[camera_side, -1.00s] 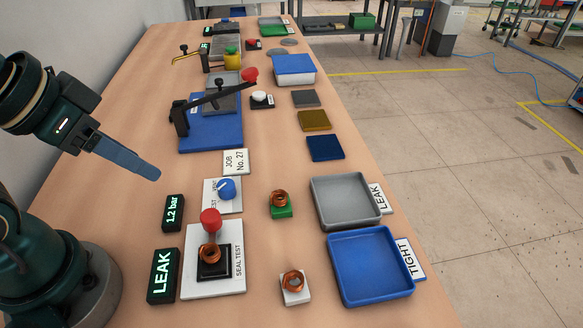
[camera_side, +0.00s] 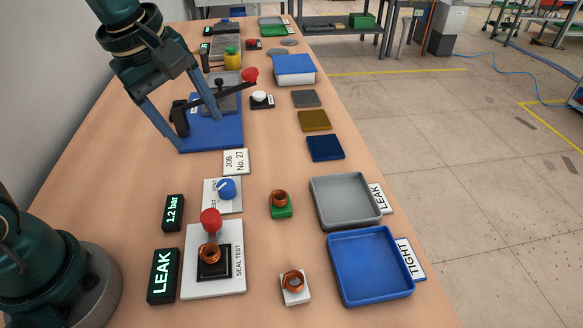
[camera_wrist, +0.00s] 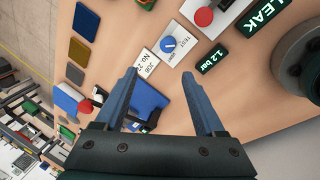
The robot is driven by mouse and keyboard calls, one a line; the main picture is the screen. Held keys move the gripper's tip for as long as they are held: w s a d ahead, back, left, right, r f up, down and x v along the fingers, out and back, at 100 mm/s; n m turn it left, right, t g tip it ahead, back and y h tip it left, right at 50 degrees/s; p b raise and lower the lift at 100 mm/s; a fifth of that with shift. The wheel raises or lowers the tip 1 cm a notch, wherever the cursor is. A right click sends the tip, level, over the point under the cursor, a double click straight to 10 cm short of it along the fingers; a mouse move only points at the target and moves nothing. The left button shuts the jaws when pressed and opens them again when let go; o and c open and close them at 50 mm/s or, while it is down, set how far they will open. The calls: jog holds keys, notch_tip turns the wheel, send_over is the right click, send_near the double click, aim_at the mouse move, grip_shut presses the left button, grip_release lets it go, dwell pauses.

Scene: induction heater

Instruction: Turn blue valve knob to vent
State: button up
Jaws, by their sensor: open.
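The blue valve knob (camera_side: 227,188) sits on a white plate (camera_side: 212,207) lettered TEST and VENT, just behind the seal test station. A white mark shows on the knob. In the wrist view the knob (camera_wrist: 168,44) lies beyond my fingertips, with its white mark angled between the words; which word it points at I cannot tell surely. My gripper (camera_side: 197,132) is open and empty, above the table over the blue fixture, behind and apart from the knob. In the wrist view its two fingers (camera_wrist: 162,75) are spread wide.
The 1.2 bar display (camera_side: 173,213) and LEAK display (camera_side: 162,276) stand left of the plates. The seal test station (camera_side: 230,284) holds a copper coil below a red knob. A blue fixture (camera_side: 225,137) with a red-tipped lever is under my gripper. Grey (camera_side: 372,217) and blue trays (camera_side: 405,287) stand right.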

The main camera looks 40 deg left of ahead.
aim_at(225, 184)
jog(key=w+f+n+g, duration=0.1)
jog(key=f, duration=0.2)
jog(key=w+f+n+g, duration=0.1)
jog(key=f, duration=0.2)
jog(key=w+f+n+g, duration=0.1)
jog(key=f, duration=0.2)
jog(key=shift+w+f, duration=0.2)
jog(key=shift+w, duration=0.05)
jog(key=shift+f, duration=2.65)
grip_shut()
